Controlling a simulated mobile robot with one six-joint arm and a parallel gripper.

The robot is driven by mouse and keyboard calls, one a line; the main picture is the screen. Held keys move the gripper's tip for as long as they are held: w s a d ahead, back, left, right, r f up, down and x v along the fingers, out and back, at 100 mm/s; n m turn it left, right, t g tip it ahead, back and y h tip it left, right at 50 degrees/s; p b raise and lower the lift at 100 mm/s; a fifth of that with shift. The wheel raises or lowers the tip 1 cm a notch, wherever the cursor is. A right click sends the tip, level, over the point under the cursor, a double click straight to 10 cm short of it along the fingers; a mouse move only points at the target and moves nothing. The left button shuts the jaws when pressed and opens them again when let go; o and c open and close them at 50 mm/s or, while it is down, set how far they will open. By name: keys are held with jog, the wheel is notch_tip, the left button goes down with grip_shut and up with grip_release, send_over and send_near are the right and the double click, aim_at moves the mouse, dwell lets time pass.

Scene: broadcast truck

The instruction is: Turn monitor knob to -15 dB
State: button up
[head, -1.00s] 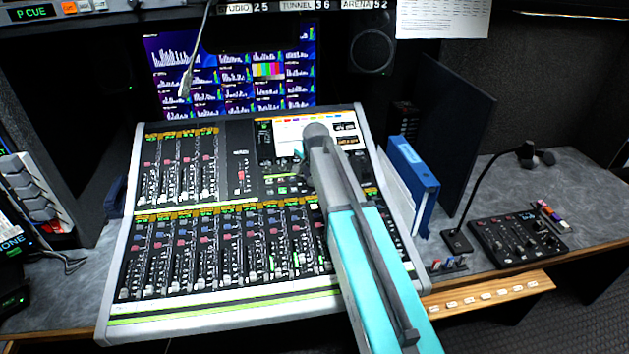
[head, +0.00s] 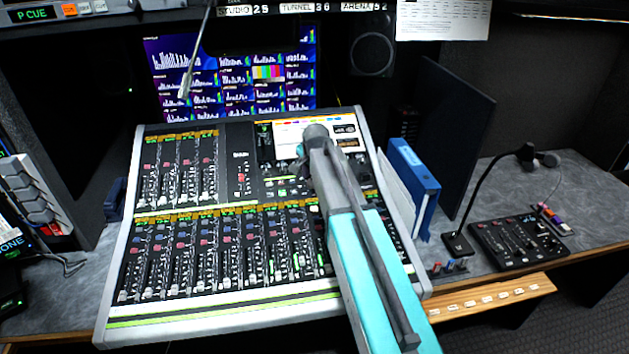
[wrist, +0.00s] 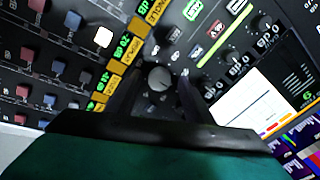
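The mixing console (head: 230,295) fills the middle of the head view. In the wrist view, a round grey knob (wrist: 160,78) sits on the console face, between and just beyond my dark fingertips. My gripper (wrist: 161,82) is open, with one finger on each side of the knob and a visible gap on both sides. Whether the fingers reach down around it or are just above it, I cannot tell. I cannot read a label or dB value for this knob. In the head view, my arm covers the gripper's fingers and that part of the console.
Several smaller knobs (wrist: 238,62) and lit buttons lie close beside my fingers. The console's white screen (wrist: 245,110) is to the right in the wrist view. A blue binder (head: 413,175) stands right of the console. A gooseneck microphone (head: 458,243) is farther right.

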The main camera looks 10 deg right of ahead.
jog(key=shift+s+r, duration=0.1)
jog(key=shift+r, duration=0.05)
jog(key=shift+s+r, duration=0.1)
jog(key=shift+r, duration=0.1)
jog(key=b+v, duration=0.2)
jog(key=v, duration=1.1)
jog(key=shift+b, duration=0.3)
jog(key=shift+f, duration=0.1)
